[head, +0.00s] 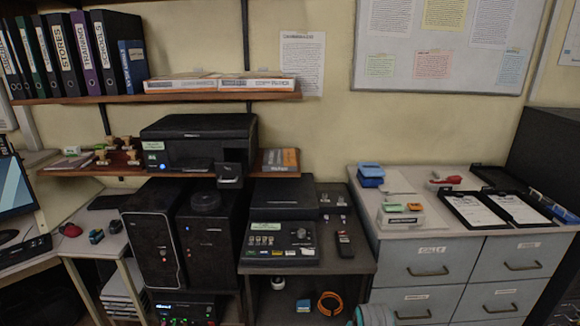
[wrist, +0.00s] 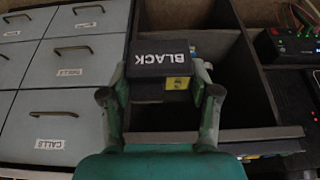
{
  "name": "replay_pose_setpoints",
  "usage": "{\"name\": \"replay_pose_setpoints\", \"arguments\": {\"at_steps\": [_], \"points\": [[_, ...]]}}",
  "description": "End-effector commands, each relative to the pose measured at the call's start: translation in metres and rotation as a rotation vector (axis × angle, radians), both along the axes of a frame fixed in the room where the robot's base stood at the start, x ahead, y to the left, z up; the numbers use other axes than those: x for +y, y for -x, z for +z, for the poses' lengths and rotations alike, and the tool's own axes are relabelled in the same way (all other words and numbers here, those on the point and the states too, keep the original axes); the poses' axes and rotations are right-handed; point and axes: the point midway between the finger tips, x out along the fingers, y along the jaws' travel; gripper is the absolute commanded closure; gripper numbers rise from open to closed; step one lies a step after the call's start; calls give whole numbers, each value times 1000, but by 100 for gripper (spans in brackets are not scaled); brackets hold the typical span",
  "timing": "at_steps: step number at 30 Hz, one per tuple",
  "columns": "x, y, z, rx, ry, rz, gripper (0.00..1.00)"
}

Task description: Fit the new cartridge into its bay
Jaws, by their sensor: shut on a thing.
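The new cartridge (wrist: 160,65) is a black block with a white BLACK label, upside down in the wrist view, and a yellow patch. My gripper (wrist: 157,92) is shut on it, with one finger on each side. The cartridge is held in front of a dark open space between the drawer cabinet and a unit with lights. A black printer (head: 200,143) stands on the lower wall shelf in the head view. Its front looks closed, and I cannot make out a cartridge bay. The fingertips and cartridge do not show in the head view.
A drawer cabinet (head: 425,262) stands at right, also in the wrist view (wrist: 60,82). A control box (head: 280,242) sits on the dark desk. Below are a coiled orange cable (head: 330,303) and a lit unit (head: 183,308). Two black towers (head: 152,235) stand under the printer shelf.

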Motion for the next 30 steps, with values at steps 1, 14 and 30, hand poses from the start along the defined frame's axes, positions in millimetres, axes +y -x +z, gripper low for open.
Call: {"name": "replay_pose_setpoints", "arguments": {"at_steps": [1, 14, 30], "points": [[-1, 16, -18, 7, 0, 0, 79], [-5, 111, -103, 2, 0, -1, 79], [-5, 128, -114, -1, 0, -1, 79]]}}
